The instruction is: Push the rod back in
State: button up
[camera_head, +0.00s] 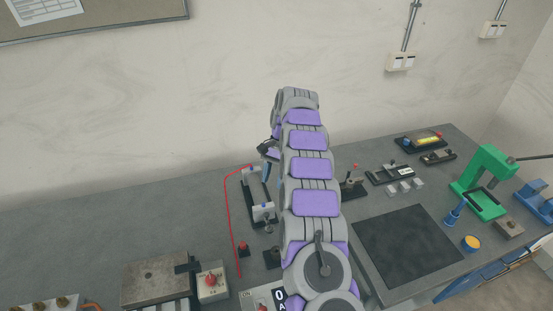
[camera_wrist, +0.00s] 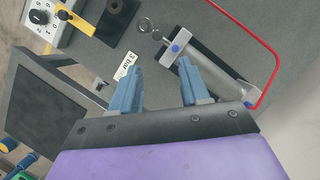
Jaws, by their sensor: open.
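A grey cylinder (camera_head: 257,192) lies between two end blocks on the bench, left of my arm in the head view. In the wrist view the cylinder (camera_wrist: 229,82) runs diagonally, partly hidden by a finger. Its short rod (camera_wrist: 158,36) sticks out of the near block and ends in a metal ring eye (camera_wrist: 145,24); the eye also shows in the head view (camera_head: 268,228). My gripper (camera_wrist: 158,75) is open and empty, its blue fingers apart. The right finger overlaps the cylinder in the picture; I cannot tell whether it touches. In the head view my arm hides most of the gripper.
A red tube (camera_head: 226,205) runs from the cylinder along the bench. A "3 bar" label (camera_wrist: 126,66) lies beside the left finger. A small red-knobbed block (camera_head: 243,250) stands near the rod end. A black mat (camera_head: 408,246) and a green press (camera_head: 487,180) stand right.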

jog(key=p+v, duration=0.5)
jog(key=p, duration=0.1)
jog(key=shift+r, duration=0.2)
jog(key=shift+w, duration=0.1)
dwell(0.5)
jog(key=s+d+r+n+t+h+b, duration=0.1)
jog(key=s+d+r+n+b, duration=0.1)
jog(key=s+r, duration=0.6)
jog(key=s+d+r+n+b, duration=0.15)
jog(key=s+r, duration=0.25)
jog(key=s, duration=0.8)
jog(key=s+d+f+n+b, duration=0.1)
jog(key=s+f, duration=0.1)
jog(key=s, duration=0.7)
jog(key=s+d+f+n+h+b, duration=0.1)
jog(key=s+d+f+b, duration=0.1)
jog(key=s, duration=0.8)
jog(key=s+d+f+n+b, duration=0.1)
jog(key=s+f, duration=0.1)
jog(key=s, duration=0.8)
jog(key=shift+s+f+t+b, duration=0.2)
jog(key=shift+f+t+b, duration=0.05)
jog(key=shift+t+b, duration=0.15)
